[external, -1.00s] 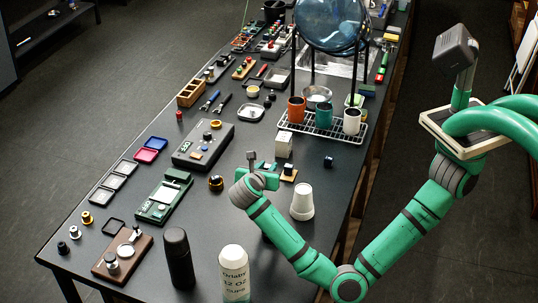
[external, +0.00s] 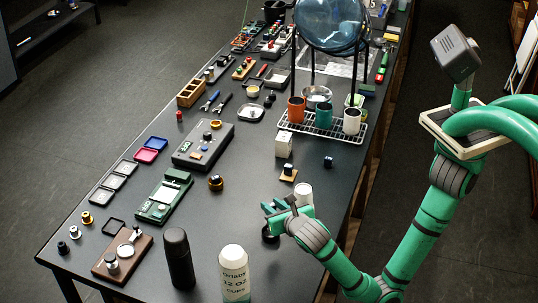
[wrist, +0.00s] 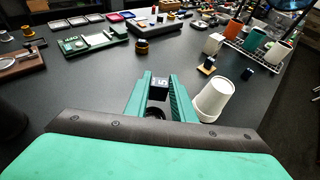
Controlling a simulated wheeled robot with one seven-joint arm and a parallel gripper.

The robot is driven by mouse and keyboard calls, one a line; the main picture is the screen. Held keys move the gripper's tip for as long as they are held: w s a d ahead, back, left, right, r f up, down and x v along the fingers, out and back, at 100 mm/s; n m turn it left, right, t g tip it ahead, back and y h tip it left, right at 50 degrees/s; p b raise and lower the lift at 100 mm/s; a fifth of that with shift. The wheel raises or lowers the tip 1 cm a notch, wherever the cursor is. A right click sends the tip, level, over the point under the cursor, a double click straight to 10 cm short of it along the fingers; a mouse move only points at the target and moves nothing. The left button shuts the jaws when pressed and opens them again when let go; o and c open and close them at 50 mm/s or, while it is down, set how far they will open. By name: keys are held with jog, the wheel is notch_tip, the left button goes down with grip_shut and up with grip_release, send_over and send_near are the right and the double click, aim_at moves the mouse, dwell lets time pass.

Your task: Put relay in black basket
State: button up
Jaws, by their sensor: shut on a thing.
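My gripper (wrist: 152,95) is shut on a small dark block with a white marked face (wrist: 159,83), which looks like the relay. The block sits between the green fingers, near their tips. In the external view my gripper (external: 279,208) is low over the table's near right part, beside a white cup (external: 304,194); the block cannot be made out there. I cannot tell whether this is the black basket.
The white cup (wrist: 213,100) stands close right of the fingers. A black bottle (external: 178,258) and a white cup tube (external: 234,272) stand at the near edge. A mug rack (external: 322,131) is farther back. Table left of my gripper is mostly clear.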

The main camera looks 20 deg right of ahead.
jog(key=shift+f, duration=4.75)
jog(key=o, duration=1.1)
notch_tip(320, 180, up, 7)
